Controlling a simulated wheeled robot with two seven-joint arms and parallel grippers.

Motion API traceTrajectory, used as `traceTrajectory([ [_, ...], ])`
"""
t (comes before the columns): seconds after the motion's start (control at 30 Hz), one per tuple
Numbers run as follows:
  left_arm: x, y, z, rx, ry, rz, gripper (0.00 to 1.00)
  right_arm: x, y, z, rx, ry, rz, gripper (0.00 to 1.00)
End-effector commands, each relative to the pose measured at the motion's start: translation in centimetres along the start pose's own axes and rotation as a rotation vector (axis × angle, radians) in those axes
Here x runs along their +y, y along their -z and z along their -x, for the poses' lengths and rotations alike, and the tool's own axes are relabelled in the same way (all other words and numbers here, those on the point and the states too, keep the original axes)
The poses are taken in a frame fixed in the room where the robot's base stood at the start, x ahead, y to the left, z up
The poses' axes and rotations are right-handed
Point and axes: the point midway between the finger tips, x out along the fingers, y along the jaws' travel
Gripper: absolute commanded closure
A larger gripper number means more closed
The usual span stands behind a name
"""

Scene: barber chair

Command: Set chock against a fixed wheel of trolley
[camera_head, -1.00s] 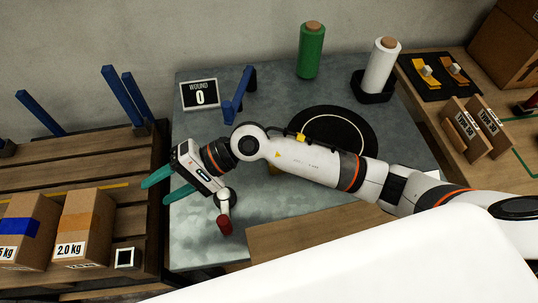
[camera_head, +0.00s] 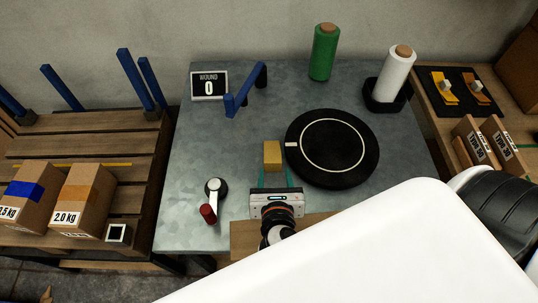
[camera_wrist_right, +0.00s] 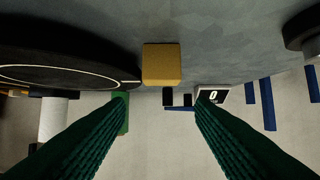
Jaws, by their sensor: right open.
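No trolley or trolley wheel shows in either view, and nothing is clearly recognisable as a chock. A small yellow block (camera_head: 272,154) stands on the grey metal table (camera_head: 190,130), beside the left edge of a round black turntable (camera_head: 362,170). My right gripper (camera_head: 275,176) is open, its two green fingers pointing at the block from the near side. In the right wrist view the block (camera_wrist_right: 161,64) lies ahead of the fingertips (camera_wrist_right: 160,98), centred between them and apart from both. My left gripper is not in view.
A crank with a red knob (camera_head: 208,213) is left of my gripper. A blue bracket (camera_head: 243,92) and "WOUND 0" sign (camera_head: 209,86) stand behind. Green (camera_head: 324,53) and white (camera_head: 393,75) rolls are at the back. Boxes (camera_head: 82,198) sit on slatted wood at left.

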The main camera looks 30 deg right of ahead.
Motion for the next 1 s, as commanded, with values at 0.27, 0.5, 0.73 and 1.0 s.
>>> traceTrajectory([
  [0.27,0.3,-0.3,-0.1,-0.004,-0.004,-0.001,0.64,0.1,0.0,-4.6,-0.001,-0.006,0.0,0.51],
  [0.5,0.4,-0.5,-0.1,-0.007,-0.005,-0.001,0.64,0.1,-0.1,-6.7,0.0,-0.004,0.002,0.51],
  [0.73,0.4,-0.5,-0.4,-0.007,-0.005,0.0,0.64,-0.1,-0.3,-9.9,0.0,-0.004,0.0,0.51],
  [1.0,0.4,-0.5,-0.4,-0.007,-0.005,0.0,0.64,-0.1,-0.4,-11.7,-0.002,-0.002,0.001,0.51],
])
